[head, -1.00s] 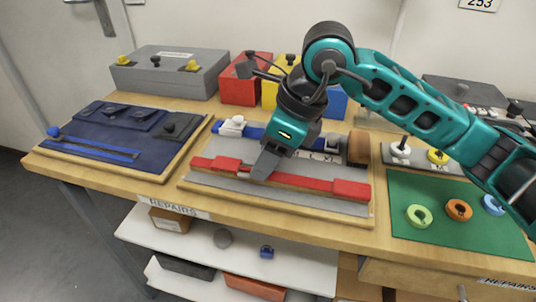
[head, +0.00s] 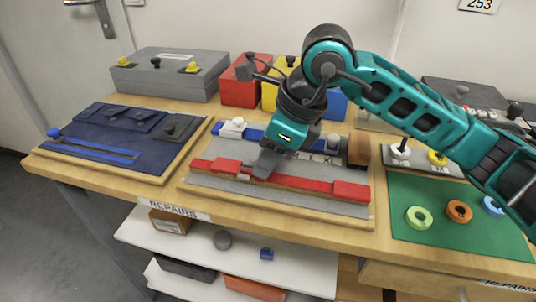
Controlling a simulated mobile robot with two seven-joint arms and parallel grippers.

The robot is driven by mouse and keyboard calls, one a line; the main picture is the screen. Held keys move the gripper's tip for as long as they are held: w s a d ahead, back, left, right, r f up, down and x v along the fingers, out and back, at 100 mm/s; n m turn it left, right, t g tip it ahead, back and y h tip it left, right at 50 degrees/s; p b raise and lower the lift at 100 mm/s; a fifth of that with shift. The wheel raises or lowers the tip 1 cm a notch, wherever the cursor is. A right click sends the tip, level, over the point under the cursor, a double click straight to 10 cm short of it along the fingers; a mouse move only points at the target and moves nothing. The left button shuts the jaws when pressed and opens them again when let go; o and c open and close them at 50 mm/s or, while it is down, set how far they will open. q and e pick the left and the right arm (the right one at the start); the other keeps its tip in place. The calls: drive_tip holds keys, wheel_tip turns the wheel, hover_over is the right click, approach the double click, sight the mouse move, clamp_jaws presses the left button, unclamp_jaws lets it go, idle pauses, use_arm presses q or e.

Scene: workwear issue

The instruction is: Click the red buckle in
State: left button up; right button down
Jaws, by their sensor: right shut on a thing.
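A red strap (head: 312,182) lies across a grey board (head: 325,202) at the middle of the table. A wide red buckle part (head: 228,168) is on the left stretch, and a red block (head: 351,190) is at the right end. My right gripper (head: 263,173) points down at the strap just right of the buckle part. It is shut on a piece of the red buckle and strap, and its fingers hide most of what they hold. I cannot tell whether the two buckle halves touch. My left gripper is out of view.
A blue strap with a white buckle (head: 232,127) and a brown block (head: 359,149) lie behind on the board. A navy work garment (head: 110,138) is at left, a green mat (head: 440,233) with rings at right. Coloured boxes (head: 240,90) stand behind.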

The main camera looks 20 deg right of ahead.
drive_tip(key=shift+w+a+b, duration=0.15)
drive_tip(key=shift+w+a, duration=0.25)
drive_tip(key=shift+a, duration=0.2)
drive_tip(key=shift+w+a+b, duration=0.15)
drive_tip(key=shift+w+a, duration=0.25)
drive_tip(key=shift+a, duration=0.2)
drive_tip(key=shift+w+a, duration=0.15)
drive_tip(key=shift+a, duration=0.05)
drive_tip(key=c, duration=0.9)
unclamp_jaws()
drive_tip(key=shift+r, duration=0.1)
